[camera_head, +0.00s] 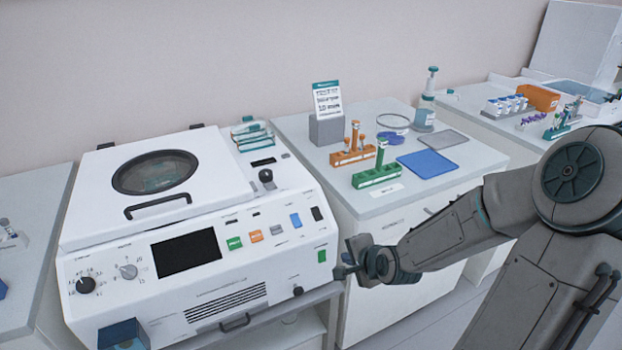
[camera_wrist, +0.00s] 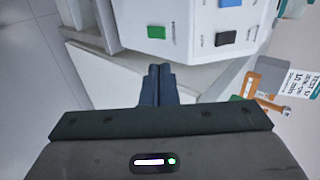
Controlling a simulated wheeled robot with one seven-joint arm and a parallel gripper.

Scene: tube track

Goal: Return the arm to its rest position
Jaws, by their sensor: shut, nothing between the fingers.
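My gripper (camera_head: 344,271) is at the front right corner of the white centrifuge-like machine (camera_head: 100,222), close to its control panel. In the wrist view my gripper (camera_wrist: 159,72) shows its two dark fingers together, with nothing between them. The machine's green button (camera_wrist: 155,32) lies beyond the fingertips in that view; it also shows in the head view (camera_head: 322,256). I cannot tell whether the fingertips touch the machine. My arm reaches in from the right, bent at the elbow.
Right of the machine, a counter (camera_head: 400,205) holds an orange tube rack (camera_head: 352,157), a green tube rack (camera_head: 377,178), a blue mat (camera_head: 427,163), a sign (camera_head: 327,100) and a bottle (camera_head: 427,105). The machine's lid (camera_head: 100,190) is down.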

